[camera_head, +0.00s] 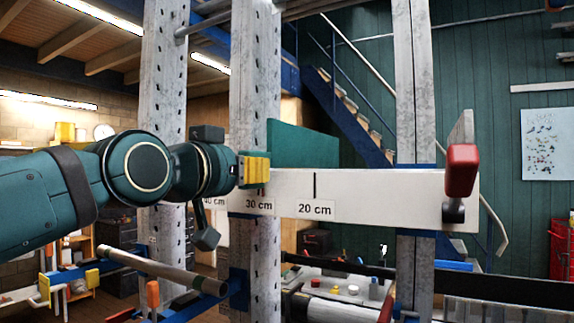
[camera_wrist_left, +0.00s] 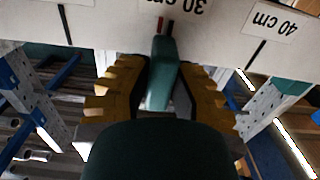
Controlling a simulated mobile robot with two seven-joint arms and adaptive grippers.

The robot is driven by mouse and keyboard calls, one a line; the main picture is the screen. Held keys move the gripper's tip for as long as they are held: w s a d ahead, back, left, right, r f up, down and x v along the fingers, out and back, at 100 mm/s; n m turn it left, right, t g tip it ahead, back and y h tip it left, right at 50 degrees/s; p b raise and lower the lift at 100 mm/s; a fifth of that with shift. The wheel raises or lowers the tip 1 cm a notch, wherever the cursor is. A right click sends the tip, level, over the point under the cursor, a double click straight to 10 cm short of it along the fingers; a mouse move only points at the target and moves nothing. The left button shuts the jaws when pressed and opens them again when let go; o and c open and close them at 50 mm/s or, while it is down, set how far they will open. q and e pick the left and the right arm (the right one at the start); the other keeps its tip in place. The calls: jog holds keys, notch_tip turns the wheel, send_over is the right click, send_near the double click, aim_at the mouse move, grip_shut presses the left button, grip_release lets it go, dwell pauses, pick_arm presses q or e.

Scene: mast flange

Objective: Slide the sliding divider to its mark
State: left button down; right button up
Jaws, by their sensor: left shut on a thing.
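The sliding divider is a teal panel (camera_head: 300,145) rising behind the white board with centimetre labels. My left gripper (camera_head: 257,170) has yellow fingers and sits at the panel's left side, just above the 30 cm label. In the left wrist view, my left gripper (camera_wrist_left: 163,85) is shut on a teal part of the divider (camera_wrist_left: 161,72), which stands between the fingers. A small red mark (camera_wrist_left: 161,24) shows on the board close to that part, beside the 30 cm label. The right gripper is in neither view.
The white board (camera_head: 380,190) runs across perforated posts (camera_head: 417,100). A red block (camera_head: 462,170) is at its right end, with a dark knob (camera_head: 453,211) below. The board's front is clear between the 20 cm label and the red block. A workbench (camera_head: 345,310) stands behind.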

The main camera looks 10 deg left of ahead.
pick_arm(q)
jog(key=s+d+p, duration=0.3)
jog(key=d, duration=0.5)
jog(key=shift+d+r, duration=0.15)
jog(key=shift+d, duration=0.1)
dwell(1.0)
jog(key=shift+s, duration=0.1)
jog(key=c, duration=0.8)
grip_release()
jog(key=shift+b+v, duration=1.7)
jog(key=shift+v, duration=1.75)
